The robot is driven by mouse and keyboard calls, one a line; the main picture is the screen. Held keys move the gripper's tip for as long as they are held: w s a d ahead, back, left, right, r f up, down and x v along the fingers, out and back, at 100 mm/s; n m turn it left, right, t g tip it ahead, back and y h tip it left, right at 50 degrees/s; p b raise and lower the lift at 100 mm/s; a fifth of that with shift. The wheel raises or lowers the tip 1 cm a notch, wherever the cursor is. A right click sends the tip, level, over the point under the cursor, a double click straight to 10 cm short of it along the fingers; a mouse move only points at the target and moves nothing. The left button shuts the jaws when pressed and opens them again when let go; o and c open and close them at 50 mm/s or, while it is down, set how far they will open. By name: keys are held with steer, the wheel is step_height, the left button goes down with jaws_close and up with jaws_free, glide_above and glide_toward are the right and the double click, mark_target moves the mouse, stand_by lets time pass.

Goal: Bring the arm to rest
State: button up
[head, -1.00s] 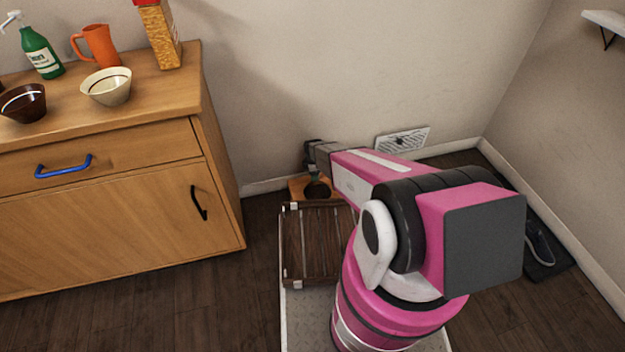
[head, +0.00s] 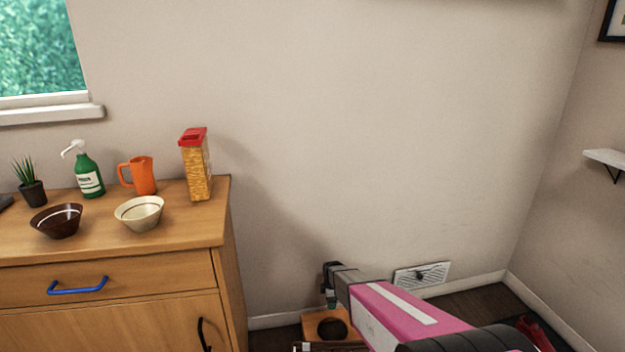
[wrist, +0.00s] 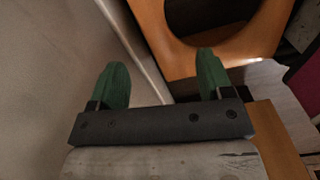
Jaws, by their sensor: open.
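My gripper (wrist: 157,85) shows in the wrist view with two green fingers spread apart and nothing between them. In the head view my gripper (head: 331,298) is small, at the end of my pink arm, low in the picture and in front of the wall. It hangs near an orange-brown wooden piece with a round hole (head: 347,327). That wooden piece also fills the upper right of the wrist view (wrist: 155,28).
A wooden cabinet (head: 120,277) stands at the left. On it are a brown bowl (head: 57,222), a cream bowl (head: 139,214), an orange mug (head: 144,176), a green bottle (head: 88,176), a cereal box (head: 197,168) and a plant (head: 31,188). A wall vent (head: 421,275) is low behind my arm.

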steer(key=s+d+r+m, duration=0.3)
steer(key=s+r+m, duration=0.3)
steer(key=r, duration=0.5)
steer(key=s+d+r+m, duration=0.3)
steer(key=s+r+m, duration=0.3)
steer(key=r, duration=0.5)
steer(key=s+d+r+m, duration=0.3)
steer(key=s+r+m, duration=0.3)
steer(key=r, duration=0.5)
steer(key=s, duration=0.2)
steer(key=shift+s+d, duration=0.25)
steer(key=shift+s, duration=0.1)
